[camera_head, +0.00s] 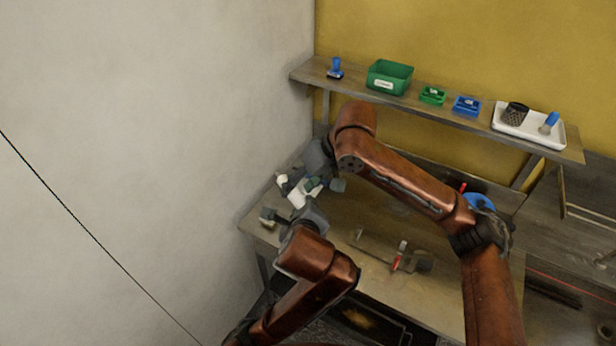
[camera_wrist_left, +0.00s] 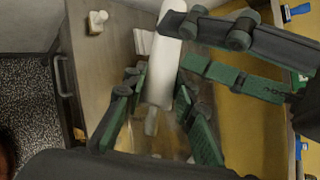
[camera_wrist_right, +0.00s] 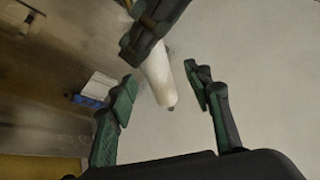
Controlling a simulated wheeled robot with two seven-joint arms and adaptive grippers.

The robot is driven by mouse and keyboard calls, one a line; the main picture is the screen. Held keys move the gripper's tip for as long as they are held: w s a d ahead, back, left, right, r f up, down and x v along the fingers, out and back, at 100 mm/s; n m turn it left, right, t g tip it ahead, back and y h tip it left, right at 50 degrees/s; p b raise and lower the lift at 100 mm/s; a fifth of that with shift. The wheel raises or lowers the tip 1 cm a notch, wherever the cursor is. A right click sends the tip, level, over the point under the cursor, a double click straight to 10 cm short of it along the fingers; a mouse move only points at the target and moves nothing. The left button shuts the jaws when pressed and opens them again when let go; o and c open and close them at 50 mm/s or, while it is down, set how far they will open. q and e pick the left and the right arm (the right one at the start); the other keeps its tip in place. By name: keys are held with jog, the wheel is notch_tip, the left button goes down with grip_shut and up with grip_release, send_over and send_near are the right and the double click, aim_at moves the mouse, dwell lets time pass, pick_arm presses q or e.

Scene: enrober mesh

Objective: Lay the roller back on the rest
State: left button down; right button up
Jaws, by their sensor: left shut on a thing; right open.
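The roller is a white cylinder (camera_head: 297,199) at the left end of the bench, partly hidden by both grippers. In the left wrist view, the roller (camera_wrist_left: 162,75) runs between the green-padded fingers of my left gripper (camera_wrist_left: 160,92), which is shut on it. My right gripper (camera_wrist_right: 163,92) is open; the roller's free end (camera_wrist_right: 158,76) shows between its fingers, apart from both pads in that view. The dark fingers of my right gripper (camera_wrist_left: 190,45) reach in beside the roller's upper part in the left wrist view. I cannot make out the rest.
The bench (camera_head: 365,275) holds a red-and-white tool (camera_head: 399,257) and a blue round thing (camera_head: 479,202). A shelf (camera_head: 350,84) above carries a green bin (camera_head: 388,79), small trays and a white tray (camera_head: 500,126). A pale wall (camera_head: 150,150) stands close on the left.

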aim_at(295, 191)
jog(key=shift+x, duration=1.6)
jog(key=shift+c, duration=0.5)
jog(key=shift+s+a, duration=0.1)
grip_shut()
pick_arm(q)
jog(key=c, duration=1.5)
grip_release()
